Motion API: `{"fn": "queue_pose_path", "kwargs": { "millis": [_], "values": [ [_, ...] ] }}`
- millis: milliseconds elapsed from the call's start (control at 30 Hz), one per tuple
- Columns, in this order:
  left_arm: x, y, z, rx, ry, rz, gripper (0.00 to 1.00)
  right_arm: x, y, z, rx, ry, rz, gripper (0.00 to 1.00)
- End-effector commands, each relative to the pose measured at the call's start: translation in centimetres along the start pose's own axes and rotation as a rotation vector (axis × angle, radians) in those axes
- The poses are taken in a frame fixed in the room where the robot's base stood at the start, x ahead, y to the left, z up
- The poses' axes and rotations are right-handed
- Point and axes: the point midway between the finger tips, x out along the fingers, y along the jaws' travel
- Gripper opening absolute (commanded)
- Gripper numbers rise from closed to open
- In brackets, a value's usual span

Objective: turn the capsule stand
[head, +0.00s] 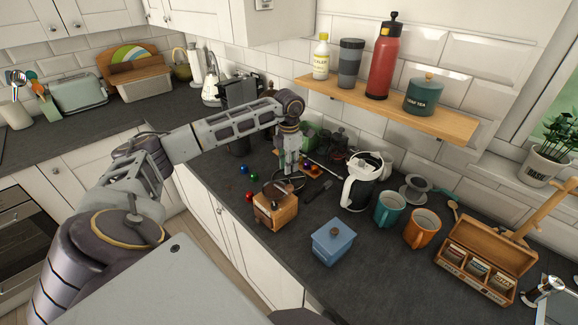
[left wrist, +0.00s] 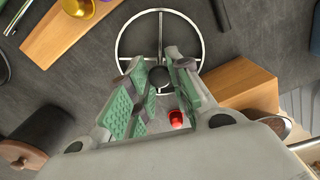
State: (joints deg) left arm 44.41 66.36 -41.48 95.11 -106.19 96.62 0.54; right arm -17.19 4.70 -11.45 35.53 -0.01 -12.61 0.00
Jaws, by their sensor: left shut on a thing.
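The capsule stand is a round wire frame whose ring (left wrist: 121,42) shows in the left wrist view, with spokes meeting at a dark round knob (left wrist: 159,76). My left gripper (left wrist: 158,80) has its green-padded fingers on either side of this knob and is shut on it. In the head view, the left gripper (head: 290,172) points down at the stand, which is mostly hidden behind it and the wooden grinder. A red capsule (left wrist: 176,119) shows beside the right-hand finger in the wrist view. My right gripper is not in view.
A wooden grinder (head: 275,210) stands close in front of the stand. A blue box (head: 333,243), a white kettle (head: 361,184) and mugs (head: 389,210) stand to the right.

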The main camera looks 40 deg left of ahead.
Motion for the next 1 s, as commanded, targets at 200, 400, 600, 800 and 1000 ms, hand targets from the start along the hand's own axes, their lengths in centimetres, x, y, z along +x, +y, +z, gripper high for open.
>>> {"fn": "queue_pose_path", "kwargs": {
  "millis": [200, 400, 600, 800, 1000],
  "values": [
    [0.11, 0.03, -0.08, 0.124, 0.003, 0.0, 0.0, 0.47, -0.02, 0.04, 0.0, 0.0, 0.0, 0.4],
    [0.09, 0.03, -0.09, 0.188, 0.003, 0.0, 0.0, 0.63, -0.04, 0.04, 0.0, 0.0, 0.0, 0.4],
    [0.07, 0.04, -0.1, 0.211, 0.004, -0.001, 0.0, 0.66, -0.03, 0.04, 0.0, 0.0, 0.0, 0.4],
    [0.05, 0.05, -0.11, 0.211, 0.004, 0.0, 0.0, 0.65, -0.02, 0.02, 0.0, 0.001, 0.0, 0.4],
    [0.04, 0.06, -0.1, 0.21, 0.004, 0.0, 0.3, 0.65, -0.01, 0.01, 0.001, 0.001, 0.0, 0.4]
  ]
}}
